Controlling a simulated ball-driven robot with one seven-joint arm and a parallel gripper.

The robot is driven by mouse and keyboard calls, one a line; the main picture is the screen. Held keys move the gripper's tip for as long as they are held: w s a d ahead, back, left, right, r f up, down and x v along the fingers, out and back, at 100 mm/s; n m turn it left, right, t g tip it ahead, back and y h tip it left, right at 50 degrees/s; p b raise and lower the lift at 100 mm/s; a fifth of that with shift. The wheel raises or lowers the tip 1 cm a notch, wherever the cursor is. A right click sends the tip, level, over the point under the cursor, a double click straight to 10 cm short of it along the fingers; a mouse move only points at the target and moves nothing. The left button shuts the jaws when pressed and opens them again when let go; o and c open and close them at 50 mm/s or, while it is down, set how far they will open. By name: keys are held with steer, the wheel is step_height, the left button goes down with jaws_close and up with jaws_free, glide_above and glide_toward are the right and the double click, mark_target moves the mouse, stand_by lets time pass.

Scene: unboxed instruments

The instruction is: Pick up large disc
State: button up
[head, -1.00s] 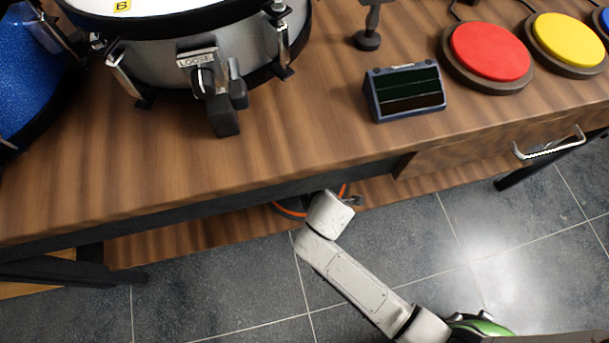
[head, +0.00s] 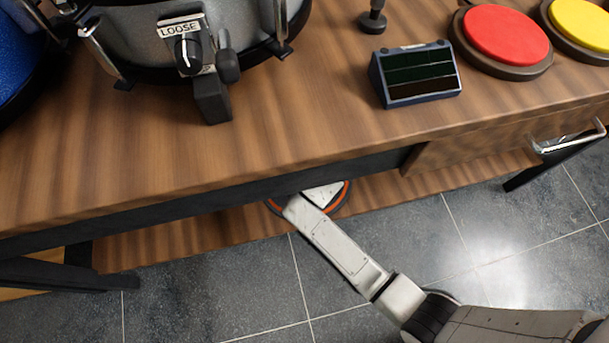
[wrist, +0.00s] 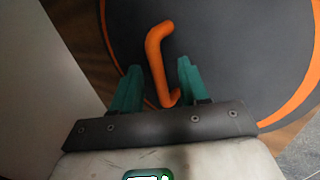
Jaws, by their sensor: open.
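The large disc (wrist: 225,50) fills much of the wrist view. It is dark grey with an orange ring near its rim and a raised orange bar handle (wrist: 155,60) on its face. My gripper (wrist: 157,85) is open, with its two teal fingers on either side of the lower part of the handle. I cannot tell whether a finger touches it. In the head view, only part of the disc's orange-edged rim (head: 345,198) shows on the low wooden shelf under the table. My arm and the tabletop hide the rest, and my gripper is hidden there.
The wooden table (head: 300,140) overhangs the lower shelf (head: 160,248). On top are a drum (head: 150,45), a small dark panel box (head: 415,75), a red pad (head: 507,35) and a yellow pad (head: 585,25). A drawer handle (head: 570,140) juts from the front. Tiled floor lies before it.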

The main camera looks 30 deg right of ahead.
steer(key=shift+c, duration=0.4)
jaws_close()
steer(key=shift+r, duration=0.15)
